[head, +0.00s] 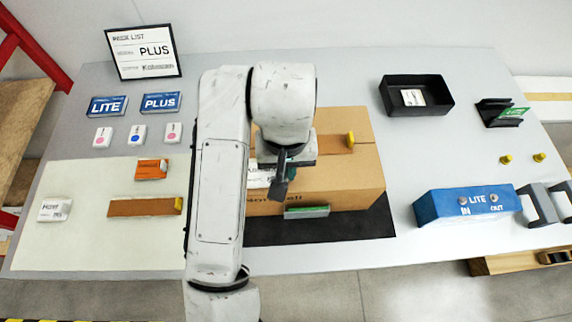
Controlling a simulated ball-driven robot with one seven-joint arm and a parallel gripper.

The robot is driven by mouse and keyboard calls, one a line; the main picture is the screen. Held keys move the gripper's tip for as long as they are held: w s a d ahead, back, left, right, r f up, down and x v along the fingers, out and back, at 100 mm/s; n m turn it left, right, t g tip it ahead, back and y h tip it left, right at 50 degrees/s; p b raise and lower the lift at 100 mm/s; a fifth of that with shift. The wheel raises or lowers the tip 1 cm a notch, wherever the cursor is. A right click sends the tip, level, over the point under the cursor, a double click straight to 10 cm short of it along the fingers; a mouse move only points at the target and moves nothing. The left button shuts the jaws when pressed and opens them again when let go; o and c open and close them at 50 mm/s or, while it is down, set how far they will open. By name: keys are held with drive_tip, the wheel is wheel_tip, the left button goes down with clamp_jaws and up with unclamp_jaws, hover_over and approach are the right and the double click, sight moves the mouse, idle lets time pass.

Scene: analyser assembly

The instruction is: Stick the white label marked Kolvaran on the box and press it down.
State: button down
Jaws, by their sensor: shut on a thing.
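The cardboard box (345,180) stands shut on a black mat (375,222), partly hidden by my arm. Brown tape with a yellow end (350,140) lies along its top. My gripper (281,180) is over the left part of the box, pointing down. It is shut on a white label (260,179), which shows just left of the fingers with dark print too small and covered to read fully. The label is at the box's upper front area; I cannot tell whether it touches the cardboard.
A framed list (143,52) reads PLUS and seemingly Kolvaran. A cream mat (90,245) holds another white label (55,210), an orange label (151,169) and a brown strip (145,207). A black tray (430,106) and a blue LITE unit (467,208) stand right.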

drive_tip(key=c, duration=1.2)
unclamp_jaws()
drive_tip(key=shift+r+p, duration=3.5)
drive_tip(key=shift+p, duration=0.2)
